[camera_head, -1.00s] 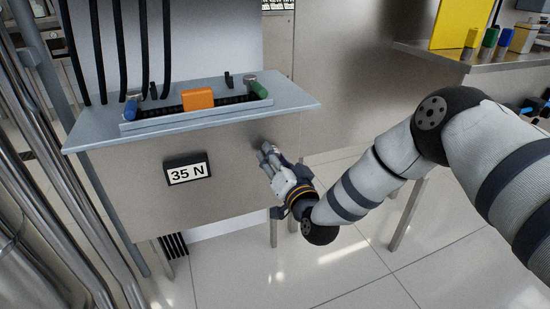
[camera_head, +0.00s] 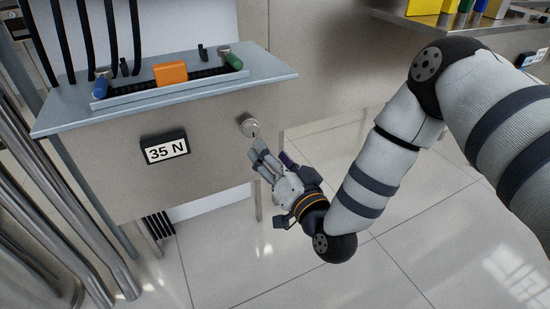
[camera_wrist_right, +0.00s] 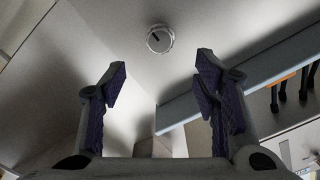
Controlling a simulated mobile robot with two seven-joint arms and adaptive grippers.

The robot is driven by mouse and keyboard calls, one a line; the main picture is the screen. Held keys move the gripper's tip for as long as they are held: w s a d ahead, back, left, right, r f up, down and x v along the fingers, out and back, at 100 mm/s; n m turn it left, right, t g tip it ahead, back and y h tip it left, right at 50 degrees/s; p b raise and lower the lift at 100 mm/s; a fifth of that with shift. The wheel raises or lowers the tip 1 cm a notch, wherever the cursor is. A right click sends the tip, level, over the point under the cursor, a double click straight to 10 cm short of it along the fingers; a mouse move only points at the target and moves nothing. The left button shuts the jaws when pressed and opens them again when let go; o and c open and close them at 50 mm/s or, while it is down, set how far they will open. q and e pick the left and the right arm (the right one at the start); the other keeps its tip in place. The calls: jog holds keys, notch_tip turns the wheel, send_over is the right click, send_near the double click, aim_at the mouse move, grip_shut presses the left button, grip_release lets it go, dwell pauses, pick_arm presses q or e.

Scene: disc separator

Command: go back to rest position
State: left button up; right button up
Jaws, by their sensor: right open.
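My right gripper (camera_head: 264,158) is in the middle of the head view, in front of the metal machine panel. Its fingers are apart with nothing between them, as the right wrist view also shows (camera_wrist_right: 160,90). A round silver knob (camera_head: 249,126) on the panel front is just beyond the fingertips. The knob shows in the right wrist view (camera_wrist_right: 160,39), ahead of the fingers and apart from them, with a dark mark on its face. My left gripper is not in either view.
A "35 N" display (camera_head: 165,149) is on the panel. A side table (camera_head: 440,30) stands at upper right. Tiled floor (camera_head: 290,265) is open below.

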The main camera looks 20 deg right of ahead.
jog(key=shift+s, duration=0.8)
